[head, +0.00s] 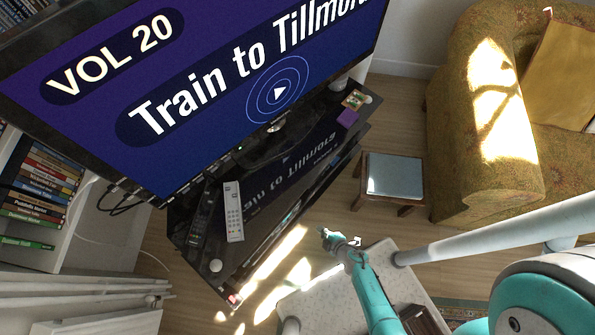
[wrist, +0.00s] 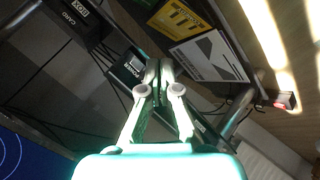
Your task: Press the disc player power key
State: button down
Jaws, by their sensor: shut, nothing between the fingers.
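In the wrist view, a dark device front (wrist: 118,78) carries a pale label that seems to read "POWER" (wrist: 131,67). I take it to be the disc player; the key itself is too small to make out. My gripper (wrist: 158,68) is shut and empty, its fingertips just right of that label in the picture. I cannot tell whether they touch the front. In the head view, my gripper (head: 328,235) is before the open front of the black TV stand (head: 195,256); the player cannot be made out there.
A dark unit labelled "CARD" and "BOX" (wrist: 78,20) and yellow (wrist: 180,18) and white (wrist: 208,58) cases surround the fingers. Two remotes (head: 233,212) lie on the stand below the television (head: 190,100). A pale table (head: 315,310) and a stool (head: 393,176) stand nearby.

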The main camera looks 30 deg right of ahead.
aim_at(299, 210)
jog(key=shift+w+d+f+n+g, duration=0.15)
jog(key=shift+w+f+n+g, duration=0.1)
jog(key=shift+f, duration=0.35)
jog(key=shift+w+d+f+n+g, duration=0.15)
jog(key=shift+w+f+n, duration=0.1)
jog(key=shift+f, duration=0.35)
jog(key=w+a, duration=0.3)
jog(key=w, duration=0.5)
jog(key=shift+w+a, duration=0.1)
jog(key=shift+w, duration=0.05)
dwell(1.0)
jog(key=shift+w+a, duration=0.1)
jog(key=shift+w, duration=0.2)
jog(key=shift+w+a, duration=0.15)
jog(key=shift+w, duration=0.2)
dwell(0.7)
jog(key=shift+s, duration=0.15)
jog(key=shift+s+d, duration=0.3)
jog(key=shift+s, duration=0.3)
